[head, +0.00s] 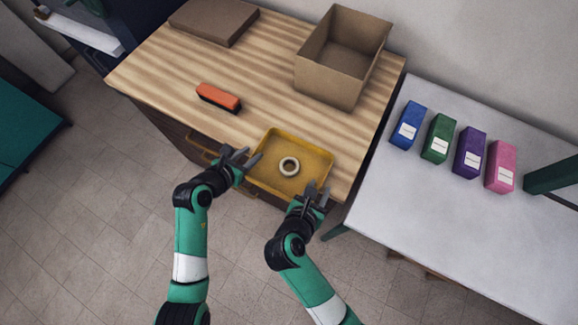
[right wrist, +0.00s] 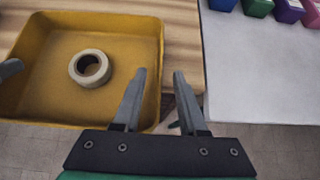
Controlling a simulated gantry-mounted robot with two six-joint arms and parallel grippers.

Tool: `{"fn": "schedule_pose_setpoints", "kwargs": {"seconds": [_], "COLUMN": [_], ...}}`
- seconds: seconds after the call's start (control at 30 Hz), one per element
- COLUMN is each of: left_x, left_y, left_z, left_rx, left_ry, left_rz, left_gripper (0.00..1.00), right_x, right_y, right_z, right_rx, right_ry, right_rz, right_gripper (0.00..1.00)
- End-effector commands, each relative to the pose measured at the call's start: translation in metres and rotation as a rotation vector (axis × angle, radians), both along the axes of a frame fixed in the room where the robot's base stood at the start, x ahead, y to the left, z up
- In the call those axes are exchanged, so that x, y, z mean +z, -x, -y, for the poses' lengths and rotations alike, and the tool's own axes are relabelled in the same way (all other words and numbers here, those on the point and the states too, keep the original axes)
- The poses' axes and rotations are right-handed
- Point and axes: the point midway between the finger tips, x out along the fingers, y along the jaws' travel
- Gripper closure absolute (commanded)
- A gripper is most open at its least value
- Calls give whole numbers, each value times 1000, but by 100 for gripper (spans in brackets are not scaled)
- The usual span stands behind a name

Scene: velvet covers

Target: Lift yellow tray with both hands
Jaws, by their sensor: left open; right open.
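The yellow tray (head: 262,184) sits at the front edge of the wooden table, with a roll of tape (head: 289,166) lying inside it. It also shows in the right wrist view (right wrist: 50,103). My left gripper (head: 236,157) is open at the tray's left side, close to its rim. My right gripper (head: 315,192) is open at the tray's right front corner. In the right wrist view, one finger of my right gripper (right wrist: 160,88) overlaps the tray's right wall and the other is outside it. I cannot tell whether either gripper touches the tray.
An orange and black brush-like block (head: 219,97) lies on the wooden table (head: 165,70). An open cardboard box (head: 338,75) and a flat brown box (head: 213,22) stand behind. A white table (head: 440,220) at right holds several coloured boxes (head: 470,153). The table's middle is clear.

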Motion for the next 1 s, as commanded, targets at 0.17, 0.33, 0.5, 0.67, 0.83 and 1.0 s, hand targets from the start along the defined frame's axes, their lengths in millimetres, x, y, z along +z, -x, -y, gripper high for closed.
{"fn": "schedule_pose_setpoints", "kwargs": {"seconds": [0.17, 0.33, 0.5, 0.67, 0.83, 1.0], "left_x": [-17, -26, -28, -28, -28, -28], "left_y": [-21, -30, -32, -32, -32, -32], "left_z": [11, 16, 17, 17, 17, 17], "left_rx": [-1, 1, 1, 1, 1, 1], "left_ry": [1, 1, 0, 0, 0, 1], "left_rz": [0, 0, 0, 0, 0, 0], "left_gripper": [58, 58, 58, 58, 87, 100], "right_x": [-18, -26, -28, -28, -28, -28], "right_y": [-20, -30, -32, -32, -32, -32], "right_z": [11, 16, 18, 17, 17, 17], "right_rx": [-2, -1, 0, 0, 0, 0], "right_ry": [1, -1, -2, -2, -2, -2], "right_rz": [-1, -1, 0, 0, 0, 0], "right_gripper": [58, 58, 58, 58, 87, 100]}}
